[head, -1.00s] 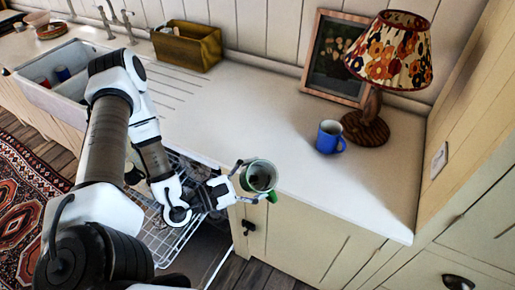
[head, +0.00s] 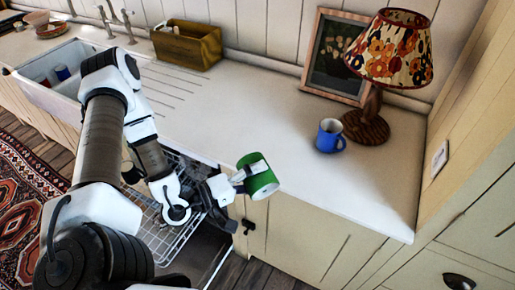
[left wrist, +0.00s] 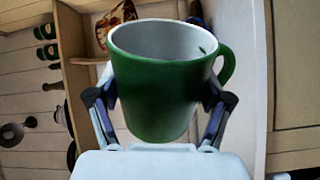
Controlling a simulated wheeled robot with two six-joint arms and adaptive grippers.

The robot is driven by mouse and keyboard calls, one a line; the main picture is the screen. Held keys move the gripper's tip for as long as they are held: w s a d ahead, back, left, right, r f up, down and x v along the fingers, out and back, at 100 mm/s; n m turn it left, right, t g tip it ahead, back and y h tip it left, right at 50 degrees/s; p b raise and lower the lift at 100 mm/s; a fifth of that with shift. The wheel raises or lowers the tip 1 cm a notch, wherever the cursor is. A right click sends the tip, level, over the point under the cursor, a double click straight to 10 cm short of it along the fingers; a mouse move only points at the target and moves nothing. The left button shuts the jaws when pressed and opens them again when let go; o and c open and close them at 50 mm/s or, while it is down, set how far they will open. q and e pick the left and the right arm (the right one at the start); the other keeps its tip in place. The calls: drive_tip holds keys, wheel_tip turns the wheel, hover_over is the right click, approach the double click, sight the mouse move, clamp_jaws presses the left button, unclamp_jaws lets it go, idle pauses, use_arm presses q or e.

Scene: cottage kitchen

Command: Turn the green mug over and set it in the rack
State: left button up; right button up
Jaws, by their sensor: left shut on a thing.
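The green mug (head: 263,184) is held in front of the counter's front edge, lying tilted with its green outside toward the head camera. My left gripper (head: 240,180) is shut on it. In the left wrist view the green mug (left wrist: 160,95) sits between the two fingers of my left gripper (left wrist: 160,105), its pale inside showing and its handle on the right. The white wire rack (head: 160,243) is pulled out below the counter, partly hidden by my left arm. The mug is to the right of the rack. My right gripper is not in view.
A blue mug (head: 330,136) and a lamp (head: 388,50) stand on the counter (head: 240,100), with a framed picture (head: 332,55) behind. A sink (head: 60,75) holds cups at the left. A yellow bin (head: 187,45) stands at the back. The middle of the counter is clear.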

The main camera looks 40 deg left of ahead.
use_arm(q)
drive_tip(key=shift+m, duration=0.3)
drive_tip(key=m, duration=0.4)
drive_tip(key=r+m+p, duration=0.1)
drive_tip(key=m+p, duration=0.1)
drive_tip(key=p, duration=0.2)
drive_tip(key=shift+f+m+p, duration=0.2)
drive_tip(key=shift+m+p, duration=0.2)
drive_tip(key=shift+p, duration=0.15)
drive_tip(key=shift+f, duration=0.3)
drive_tip(key=shift+f+n+b, duration=0.1)
drive_tip(key=shift+n+b, duration=0.2)
drive_tip(key=shift+b, duration=0.2)
drive_tip(key=n+b, duration=0.2)
drive_tip(key=n, duration=0.1)
drive_tip(key=shift+f+n, duration=0.15)
drive_tip(key=shift+n, duration=1.05)
drive_tip(key=shift+r+n, duration=0.25)
drive_tip(key=shift+n, duration=0.25)
